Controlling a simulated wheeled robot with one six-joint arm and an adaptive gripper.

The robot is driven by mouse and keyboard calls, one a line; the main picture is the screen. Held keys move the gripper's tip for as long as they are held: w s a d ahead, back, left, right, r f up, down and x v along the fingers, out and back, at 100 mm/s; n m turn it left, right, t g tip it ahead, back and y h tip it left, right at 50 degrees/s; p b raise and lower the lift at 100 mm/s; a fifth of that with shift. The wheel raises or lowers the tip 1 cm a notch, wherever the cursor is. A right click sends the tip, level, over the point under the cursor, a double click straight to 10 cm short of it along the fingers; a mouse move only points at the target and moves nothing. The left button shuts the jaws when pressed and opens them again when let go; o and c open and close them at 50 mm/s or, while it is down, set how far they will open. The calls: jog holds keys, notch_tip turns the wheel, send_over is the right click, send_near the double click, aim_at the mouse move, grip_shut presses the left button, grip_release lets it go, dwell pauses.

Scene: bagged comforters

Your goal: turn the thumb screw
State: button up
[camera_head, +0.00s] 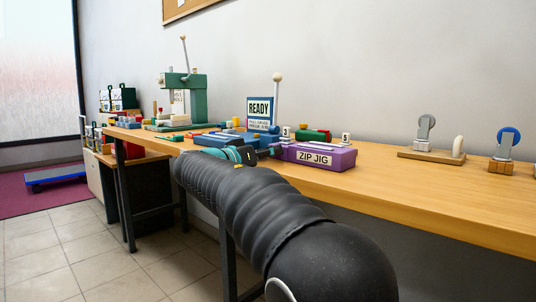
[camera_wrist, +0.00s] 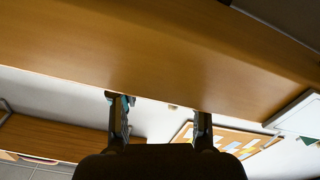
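I cannot single out a thumb screw in either view. A purple box labelled "ZIP JIG" (camera_head: 318,158) lies on the wooden table (camera_head: 440,190). My black arm reaches from the lower right, and its far end hides part of the table's front edge. My gripper (camera_head: 250,154) shows small beside the left end of the purple box; whether it touches is unclear. In the wrist view my gripper (camera_wrist: 160,112) has its two fingers well apart, with nothing between them. A brown wooden surface (camera_wrist: 150,50) fills the upper part of that view.
A blue "READY" sign (camera_head: 260,112) and a green press (camera_head: 185,98) stand farther back. Small blocks lie around them. At right are a wooden stand with a grey disc (camera_head: 426,128) and one with a blue disc (camera_head: 509,137). The table between box and stands is clear.

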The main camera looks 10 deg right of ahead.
jog(key=v, duration=1.2)
